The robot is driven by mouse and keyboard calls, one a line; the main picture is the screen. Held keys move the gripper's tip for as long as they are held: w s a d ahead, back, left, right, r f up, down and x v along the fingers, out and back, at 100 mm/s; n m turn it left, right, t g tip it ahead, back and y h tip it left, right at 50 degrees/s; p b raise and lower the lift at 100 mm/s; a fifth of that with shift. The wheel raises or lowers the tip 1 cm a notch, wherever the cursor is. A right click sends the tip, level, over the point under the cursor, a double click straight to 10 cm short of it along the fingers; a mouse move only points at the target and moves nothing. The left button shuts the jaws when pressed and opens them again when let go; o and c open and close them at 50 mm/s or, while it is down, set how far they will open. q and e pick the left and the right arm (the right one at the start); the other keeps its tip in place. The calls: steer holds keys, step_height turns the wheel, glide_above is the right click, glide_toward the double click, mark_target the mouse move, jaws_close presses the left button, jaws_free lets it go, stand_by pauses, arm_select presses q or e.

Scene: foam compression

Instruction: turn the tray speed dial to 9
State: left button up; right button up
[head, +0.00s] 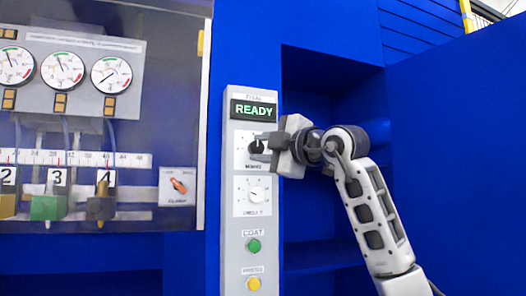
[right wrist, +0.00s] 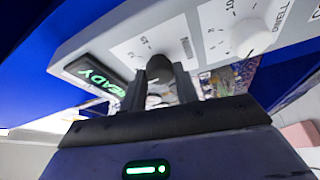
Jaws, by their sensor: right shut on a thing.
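My right gripper (head: 270,146) reaches in from the right at the grey control panel (head: 237,215). It is shut on the dark knob (head: 257,148) of the upper dial, just below the green READY display (head: 254,110). In the right wrist view the two fingers of my right gripper (right wrist: 160,88) stand on either side of this knob (right wrist: 159,68). The fingers hide part of the upper dial's scale, and its label and setting are too small to read for sure. My left gripper is not in view.
A lower white dial (head: 256,195), labelled DWELL, sits below, with a green button (head: 254,246) and a yellow button (head: 254,284) under it. Left is a cabinet with several gauges (head: 62,69) and a red-handled clamp switch (head: 178,186). Blue walls (head: 455,150) stand to the right.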

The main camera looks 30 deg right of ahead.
stand_by(0.3)
steer(key=o, duration=1)
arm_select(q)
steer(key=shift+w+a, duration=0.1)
arm_select(e)
steer(key=shift+s+d, duration=0.15)
steer(key=shift+s, duration=0.4)
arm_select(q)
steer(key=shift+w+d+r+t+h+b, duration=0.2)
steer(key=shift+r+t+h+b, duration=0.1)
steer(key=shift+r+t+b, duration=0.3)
arm_select(e)
steer(key=s, duration=0.5)
steer(key=s+d+f, duration=0.1)
steer(key=s, duration=0.3)
steer(key=s+d, duration=0.1)
steer(key=s, duration=0.4)
steer(key=shift+s+f, duration=0.2)
steer(key=shift+s, duration=0.15)
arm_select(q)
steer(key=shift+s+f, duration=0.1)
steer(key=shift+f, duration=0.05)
